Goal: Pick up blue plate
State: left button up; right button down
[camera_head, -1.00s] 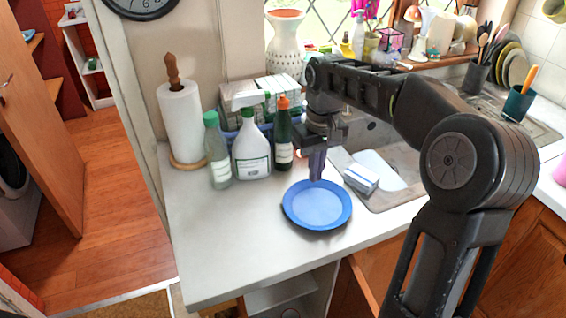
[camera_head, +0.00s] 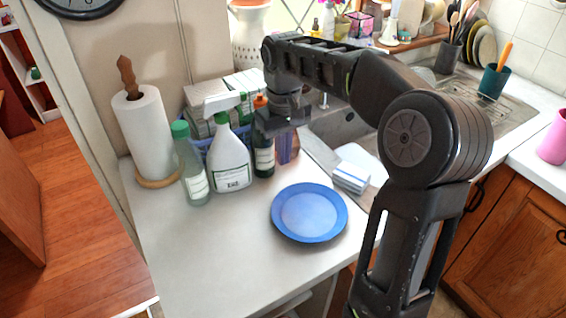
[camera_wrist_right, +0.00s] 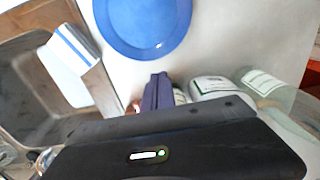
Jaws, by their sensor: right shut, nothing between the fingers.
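The blue plate (camera_head: 309,212) lies flat on the white counter, right of its middle. It also shows at the top of the right wrist view (camera_wrist_right: 143,22), partly cut off by the frame edge. My right gripper (camera_head: 287,150) is above the counter behind the plate, beside the dark bottle, apart from the plate. In the right wrist view its fingers (camera_wrist_right: 157,92) are together with nothing between them, pointing toward the plate's rim. My left gripper is not in view.
A green-capped bottle (camera_head: 190,165), a spray bottle (camera_head: 229,155) and a dark orange-topped bottle (camera_head: 263,145) stand left of my gripper. A paper towel roll (camera_head: 149,135) stands farther left. A sponge pack (camera_head: 351,176) lies by the sink. The front counter is clear.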

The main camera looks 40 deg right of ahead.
notch_tip(320, 180, down, 9)
jog(key=shift+f+p, duration=0.1)
jog(key=shift+p, duration=0.25)
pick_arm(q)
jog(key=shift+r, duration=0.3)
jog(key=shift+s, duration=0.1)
pick_arm(e)
jog(key=shift+s, duration=0.15)
